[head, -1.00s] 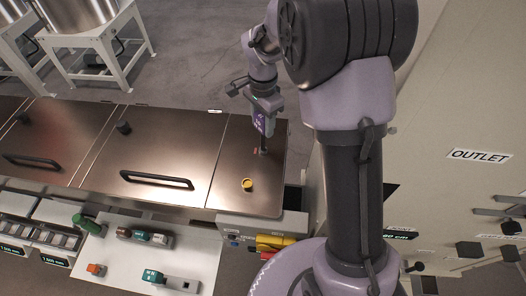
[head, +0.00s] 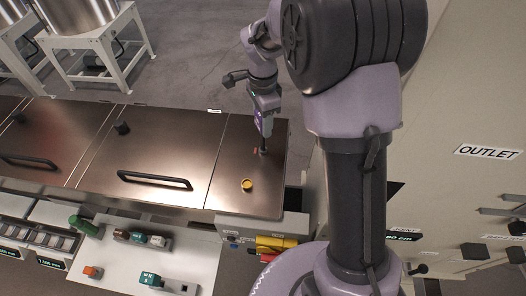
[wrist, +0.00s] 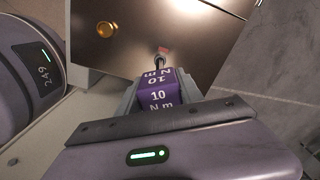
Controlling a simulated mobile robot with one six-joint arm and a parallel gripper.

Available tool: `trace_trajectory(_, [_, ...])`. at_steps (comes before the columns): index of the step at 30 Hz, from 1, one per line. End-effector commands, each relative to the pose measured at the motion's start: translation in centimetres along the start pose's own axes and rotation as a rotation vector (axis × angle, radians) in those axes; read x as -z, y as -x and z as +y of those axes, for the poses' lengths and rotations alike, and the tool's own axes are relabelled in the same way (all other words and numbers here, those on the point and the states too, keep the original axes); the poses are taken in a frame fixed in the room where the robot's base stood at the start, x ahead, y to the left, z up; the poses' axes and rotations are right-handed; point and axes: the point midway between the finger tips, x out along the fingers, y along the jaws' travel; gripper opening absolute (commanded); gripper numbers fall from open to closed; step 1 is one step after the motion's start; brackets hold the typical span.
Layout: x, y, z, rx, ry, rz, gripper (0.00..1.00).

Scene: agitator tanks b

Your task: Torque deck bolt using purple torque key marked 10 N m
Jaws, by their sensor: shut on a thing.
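My gripper (head: 264,104) is shut on the purple torque key, above the right-hand metal deck panel. In the wrist view the key (wrist: 158,97) sits between the jaws and reads "10 N m" on two faces. Its dark shaft points down to the deck, with the tip at or very near the deck bolt (head: 263,151). A small reddish mark (head: 256,150) lies beside this spot. The bolt head itself is mostly hidden by the shaft tip, so I cannot tell how fully the key is seated.
A yellow round knob (head: 246,185) stands on the same panel, nearer the front. Handled lids (head: 155,181) lie to the left. A pale tray (head: 125,262) in front carries green, teal and orange items. A cabinet marked OUTLET (head: 488,152) stands on the right.

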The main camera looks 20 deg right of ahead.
Motion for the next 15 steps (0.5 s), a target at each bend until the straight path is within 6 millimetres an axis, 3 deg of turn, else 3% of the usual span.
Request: trace_trajectory(15, [-0.01, -0.1, 0.01, 0.0, -0.083, -0.001, 0.0])
